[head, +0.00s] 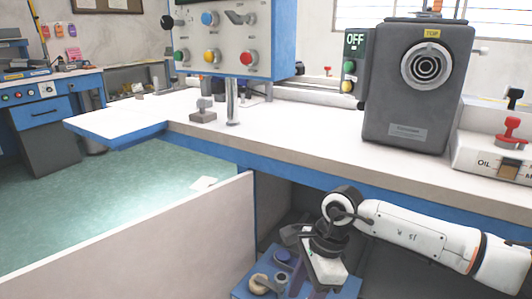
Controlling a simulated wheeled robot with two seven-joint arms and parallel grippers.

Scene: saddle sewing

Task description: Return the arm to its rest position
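My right arm comes in from the lower right, below the edge of the white worktable (300,130). Its white link ends at a dark wrist, and my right gripper (322,285) points down over a blue box with round parts (262,284). The fingertips are not clear, so I cannot tell whether the gripper is open or shut, or whether it touches the box. My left arm and gripper are not in view.
A blue-edged control panel (222,35) stands above the table. A dark grey machine (415,85) with a dial sits at the right, beside an "OFF" switch box (352,62). A white panel (140,245) stands at lower left. Green floor (130,180) lies open behind it.

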